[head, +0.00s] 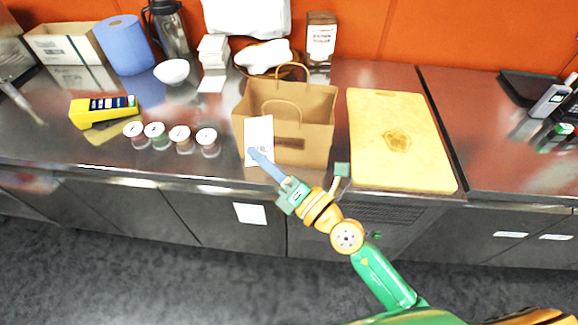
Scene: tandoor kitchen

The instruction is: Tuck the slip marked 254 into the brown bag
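The brown bag (307,148) stands open and upright on the steel counter, its two loop handles up. A white slip (259,132) with faint print is upright against or just before the left part of the bag's front; I cannot read its number. My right gripper (252,152) reaches up from the lower right. The gap between slip and bag cannot be judged. My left gripper is not in view.
A wooden board (400,165) lies right of the bag. Several small jars (181,138) and a yellow device (103,110) are to the left. A white stack (213,52), a basket with cloth (263,58) and a labelled brown packet (321,38) stand behind.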

